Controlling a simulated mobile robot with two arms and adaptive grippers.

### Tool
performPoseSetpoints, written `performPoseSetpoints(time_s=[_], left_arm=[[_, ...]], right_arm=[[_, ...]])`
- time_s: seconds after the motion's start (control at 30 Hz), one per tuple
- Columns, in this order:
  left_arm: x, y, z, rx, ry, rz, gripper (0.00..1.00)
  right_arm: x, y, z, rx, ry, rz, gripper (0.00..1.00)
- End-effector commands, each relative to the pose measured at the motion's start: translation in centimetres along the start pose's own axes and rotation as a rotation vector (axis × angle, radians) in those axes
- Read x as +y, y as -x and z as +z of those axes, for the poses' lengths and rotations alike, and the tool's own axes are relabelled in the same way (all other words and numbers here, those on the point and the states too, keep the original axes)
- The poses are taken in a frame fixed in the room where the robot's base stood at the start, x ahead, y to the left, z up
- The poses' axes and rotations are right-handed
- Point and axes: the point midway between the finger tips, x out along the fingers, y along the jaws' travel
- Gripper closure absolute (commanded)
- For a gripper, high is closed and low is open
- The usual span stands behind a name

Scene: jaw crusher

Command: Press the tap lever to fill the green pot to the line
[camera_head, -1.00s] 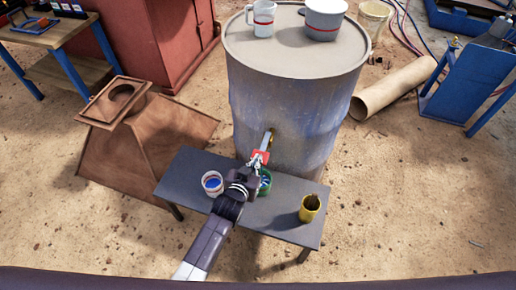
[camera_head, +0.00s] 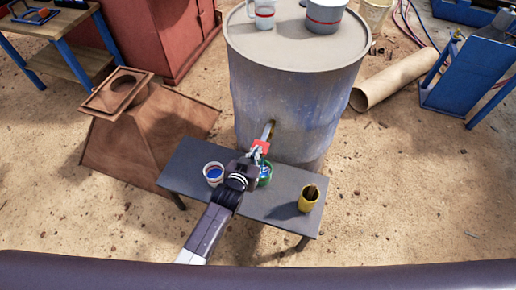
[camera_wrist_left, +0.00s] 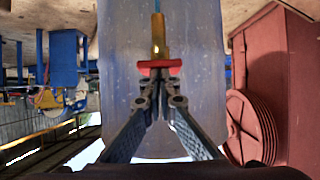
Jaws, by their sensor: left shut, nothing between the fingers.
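The metal tap (camera_head: 268,130) juts from the blue-grey drum, with its red lever (camera_head: 262,146) at the front. My left gripper (camera_head: 257,154) is shut and empty, its tips at the lever; in the left wrist view the closed tips (camera_wrist_left: 160,82) meet or nearly meet the red lever (camera_wrist_left: 160,66). A thin blue strand (camera_wrist_left: 158,6), apparently water, runs from the brass spout (camera_wrist_left: 158,38) in that upside-down view. The green pot (camera_head: 265,175) stands below the tap, largely hidden by my gripper; its line and level cannot be seen. My right gripper is out of view.
The grey table (camera_head: 275,205) also holds a white cup with blue contents (camera_head: 213,173) and a yellow cup (camera_head: 308,198). The drum (camera_head: 295,90) stands behind it, with mugs on top. A rusty hopper (camera_head: 150,140) is at left, a pipe (camera_head: 390,83) at right.

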Motion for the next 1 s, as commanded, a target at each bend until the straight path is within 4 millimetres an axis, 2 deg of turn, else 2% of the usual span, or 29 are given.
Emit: performPoseSetpoints(time_s=[0.03,0.1,0.13,0.17,0.4,0.53,0.7,1.0], left_arm=[[-0.2,0.6,-1.8,0.006,-0.001,-0.001,1.0],[-0.4,0.8,-3.1,0.014,-0.002,-0.001,1.0],[-0.3,1.4,-1.5,0.009,-0.002,-0.001,1.0],[-0.3,2.0,-1.1,0.01,-0.002,-0.001,1.0],[-0.3,6.5,0.6,0.016,0.0,0.0,1.0],[-0.3,8.2,1.2,0.019,0.0,0.0,1.0],[-0.3,9.3,1.6,0.021,-0.001,0.0,1.0],[-0.3,9.5,1.6,0.023,-0.001,0.0,1.0]], right_arm=[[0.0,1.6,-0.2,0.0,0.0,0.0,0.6],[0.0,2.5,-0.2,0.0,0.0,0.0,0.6],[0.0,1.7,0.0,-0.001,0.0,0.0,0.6],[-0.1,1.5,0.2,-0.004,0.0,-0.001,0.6],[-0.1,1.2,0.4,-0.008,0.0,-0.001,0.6],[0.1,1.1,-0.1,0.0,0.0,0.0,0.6],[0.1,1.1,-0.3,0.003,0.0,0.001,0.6],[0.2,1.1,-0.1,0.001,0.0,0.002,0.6]])
